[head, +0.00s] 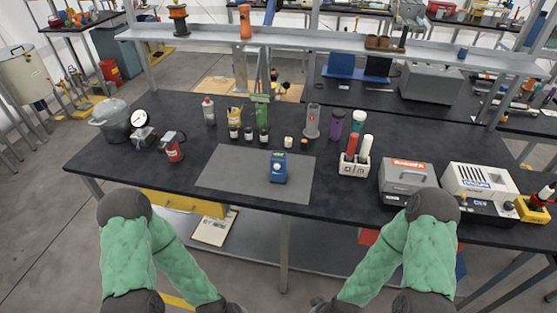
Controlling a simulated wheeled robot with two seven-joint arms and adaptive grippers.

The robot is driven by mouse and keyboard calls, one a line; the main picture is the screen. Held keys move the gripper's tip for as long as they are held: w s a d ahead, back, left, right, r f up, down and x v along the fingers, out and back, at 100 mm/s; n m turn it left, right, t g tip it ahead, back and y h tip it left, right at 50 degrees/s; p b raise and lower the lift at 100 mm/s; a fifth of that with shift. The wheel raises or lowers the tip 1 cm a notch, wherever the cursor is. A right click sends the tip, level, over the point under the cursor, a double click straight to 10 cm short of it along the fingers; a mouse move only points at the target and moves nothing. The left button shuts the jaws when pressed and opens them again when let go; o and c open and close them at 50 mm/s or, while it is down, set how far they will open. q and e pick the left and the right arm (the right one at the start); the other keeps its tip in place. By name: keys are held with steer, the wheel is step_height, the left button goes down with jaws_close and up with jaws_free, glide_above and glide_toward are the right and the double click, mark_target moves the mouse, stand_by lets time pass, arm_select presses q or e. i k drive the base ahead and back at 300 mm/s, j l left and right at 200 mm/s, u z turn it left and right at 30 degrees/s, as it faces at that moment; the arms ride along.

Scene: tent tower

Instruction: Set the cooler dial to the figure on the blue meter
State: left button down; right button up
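A small blue meter (278,168) stands on a grey mat (229,166) at the middle of the black bench. It has a small display near its top, and its figure is too small to read. A white vented unit with a blue label (480,183) sits on a dark base at the right of the bench. It may be the cooler; I cannot make out a dial or its setting. Both my green-sleeved arms hang in front of the bench, and their ends run out at the bottom edge. My two grippers are out of view, and nothing shows in them.
A grey case with a red label (407,181) stands left of the white unit. A white rack with red and white bottles (354,165) is nearer the middle. A pot (112,119), a gauge and a red can (173,149) stand at left. The mat's left part is clear.

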mark_target(508, 207)
steer(key=z, duration=1.75)
